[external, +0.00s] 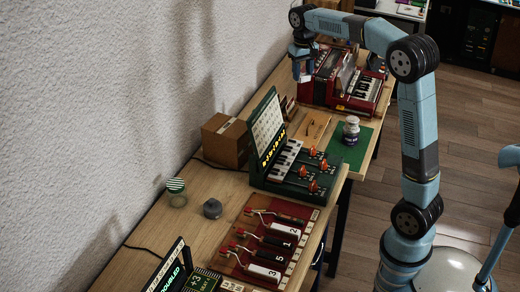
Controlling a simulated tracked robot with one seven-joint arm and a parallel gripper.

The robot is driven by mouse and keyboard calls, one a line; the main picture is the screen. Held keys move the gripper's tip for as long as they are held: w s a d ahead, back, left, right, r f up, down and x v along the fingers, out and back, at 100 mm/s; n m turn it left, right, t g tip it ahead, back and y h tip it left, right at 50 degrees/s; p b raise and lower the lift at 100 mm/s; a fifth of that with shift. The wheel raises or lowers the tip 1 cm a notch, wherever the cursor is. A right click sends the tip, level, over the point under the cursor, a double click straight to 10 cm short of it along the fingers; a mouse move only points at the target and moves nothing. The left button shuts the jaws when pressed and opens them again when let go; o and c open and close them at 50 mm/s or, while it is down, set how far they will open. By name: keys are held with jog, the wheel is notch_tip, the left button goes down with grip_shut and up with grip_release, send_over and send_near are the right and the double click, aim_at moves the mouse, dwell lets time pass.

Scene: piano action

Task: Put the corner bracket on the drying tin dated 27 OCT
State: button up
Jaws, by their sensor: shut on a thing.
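I cannot make out the corner bracket anywhere else. No tin with a readable 27 OCT date shows; lettering at that end is too small to read, and my arm hides part of it.
Red instruments with keys (361,94) stand below and right of my gripper. Nearer are a jar (351,130) on a green mat (352,153), a cardboard box (226,141), a green keyboard unit (265,132) and a red board with numbered handles (270,240).

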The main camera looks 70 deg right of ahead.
jog(key=s+d+m, duration=0.5)
jog(key=s+d, duration=0.4)
jog(key=s, duration=0.3)
jog(key=s+d+m, duration=0.5)
jog(key=s+d, duration=0.4)
jog(key=s, duration=0.3)
send_over(352, 119)
jog(key=f, duration=2.7)
jog(key=shift+s+a+f, duration=0.25)
jog(key=shift+w+f, duration=0.1)
jog(key=shift+f, duration=0.05)
jog(key=shift+d+f, duration=0.15)
jog(key=shift+f, duration=1.5)
